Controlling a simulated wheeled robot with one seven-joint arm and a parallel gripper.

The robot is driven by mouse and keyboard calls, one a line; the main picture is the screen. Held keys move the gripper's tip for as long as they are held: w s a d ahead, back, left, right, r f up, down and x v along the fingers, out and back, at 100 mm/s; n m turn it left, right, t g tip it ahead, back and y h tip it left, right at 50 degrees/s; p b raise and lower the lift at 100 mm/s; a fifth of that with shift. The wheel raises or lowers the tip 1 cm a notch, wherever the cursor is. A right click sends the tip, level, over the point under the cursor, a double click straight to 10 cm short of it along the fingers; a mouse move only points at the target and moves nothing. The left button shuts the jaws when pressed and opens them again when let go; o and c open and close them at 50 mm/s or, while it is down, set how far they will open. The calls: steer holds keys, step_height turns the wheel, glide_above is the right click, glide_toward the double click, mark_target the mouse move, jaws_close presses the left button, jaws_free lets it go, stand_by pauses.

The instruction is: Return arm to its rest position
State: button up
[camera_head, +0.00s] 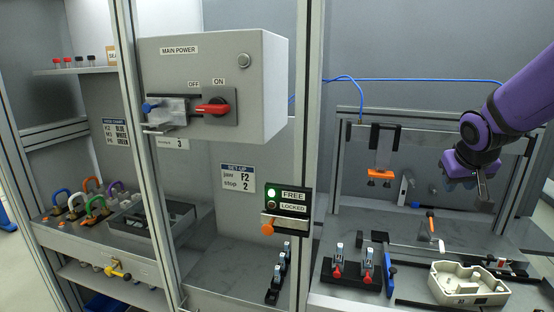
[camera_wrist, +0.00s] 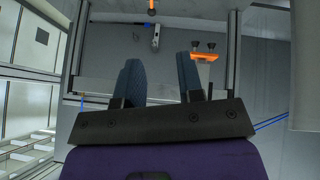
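My purple arm (camera_head: 510,112) reaches in from the right edge of the head view. My gripper (camera_head: 468,180) hangs in the air at the right, in front of the framed workstation and above its bench. In the wrist view my gripper (camera_wrist: 158,66) shows two dark padded fingers standing apart with a clear gap. Nothing is held between them. An orange-ended hanging piece (camera_wrist: 204,57) shows just beyond the right finger; it looks apart from the finger. In the head view this orange piece (camera_head: 380,176) hangs to the left of my gripper.
Below stand a cream housing (camera_head: 470,284) and a black block with red-based parts (camera_head: 352,276). A metal frame post (camera_head: 304,100) and the power box (camera_head: 215,85) stand left. The FREE lamp on the panel (camera_head: 286,202) glows green. Padlocks (camera_head: 85,202) sit far left.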

steer(key=s+a+r+y, duration=0.1)
steer(key=s+a+r, duration=0.2)
steer(key=s, duration=0.9)
steer(key=s+a+r+n+g+y, duration=0.1)
steer(key=s+a+r, duration=0.2)
steer(key=s+a, duration=0.4)
steer(key=s, duration=0.5)
steer(key=shift+s+a+y, duration=0.15)
steer(key=shift+s+y, duration=0.25)
